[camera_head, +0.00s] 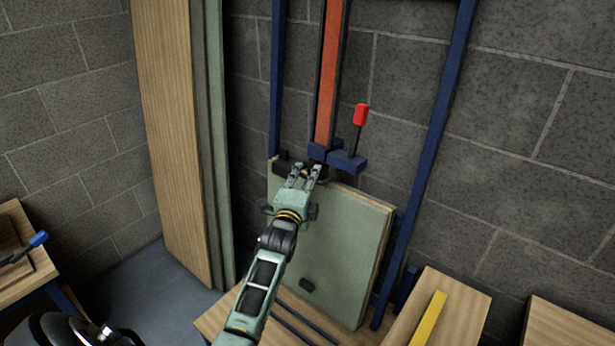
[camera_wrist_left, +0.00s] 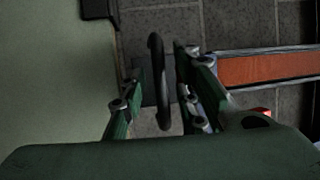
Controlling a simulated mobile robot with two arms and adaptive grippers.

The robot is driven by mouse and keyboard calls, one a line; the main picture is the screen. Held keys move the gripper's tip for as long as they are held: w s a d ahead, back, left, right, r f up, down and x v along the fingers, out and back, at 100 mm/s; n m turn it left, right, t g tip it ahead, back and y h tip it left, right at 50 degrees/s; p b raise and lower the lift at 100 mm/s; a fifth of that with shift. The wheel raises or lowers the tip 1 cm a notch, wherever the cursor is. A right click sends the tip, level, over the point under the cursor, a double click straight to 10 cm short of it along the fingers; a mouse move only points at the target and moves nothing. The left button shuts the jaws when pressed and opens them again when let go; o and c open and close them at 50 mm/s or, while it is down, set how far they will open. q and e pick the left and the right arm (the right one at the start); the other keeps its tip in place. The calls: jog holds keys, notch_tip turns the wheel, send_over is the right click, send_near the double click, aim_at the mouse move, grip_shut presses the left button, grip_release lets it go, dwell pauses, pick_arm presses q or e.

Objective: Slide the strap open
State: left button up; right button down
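The orange-red strap (camera_head: 329,75) runs upright in a dark channel against the wall and ends in a blue block (camera_head: 346,160) above a green panel (camera_head: 335,240). It also shows at the right of the left wrist view (camera_wrist_left: 265,68). My left gripper (camera_head: 306,171) is at the panel's top edge, just below the block. In the left wrist view, my left gripper (camera_wrist_left: 158,72) has its fingers apart on either side of a black loop (camera_wrist_left: 157,85). The left finger looks clear of the loop; contact on the right is unclear. My right gripper is not in view.
A lever with a red grip (camera_head: 360,115) stands up beside the block. Blue posts (camera_head: 430,150) flank the strap. Tall wooden boards (camera_head: 170,130) lean at the left. A yellow bar (camera_head: 428,318) lies on a wooden surface at the lower right.

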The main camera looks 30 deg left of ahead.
pick_arm(q)
jog(key=shift+w, duration=0.15)
grip_shut()
dwell(0.6)
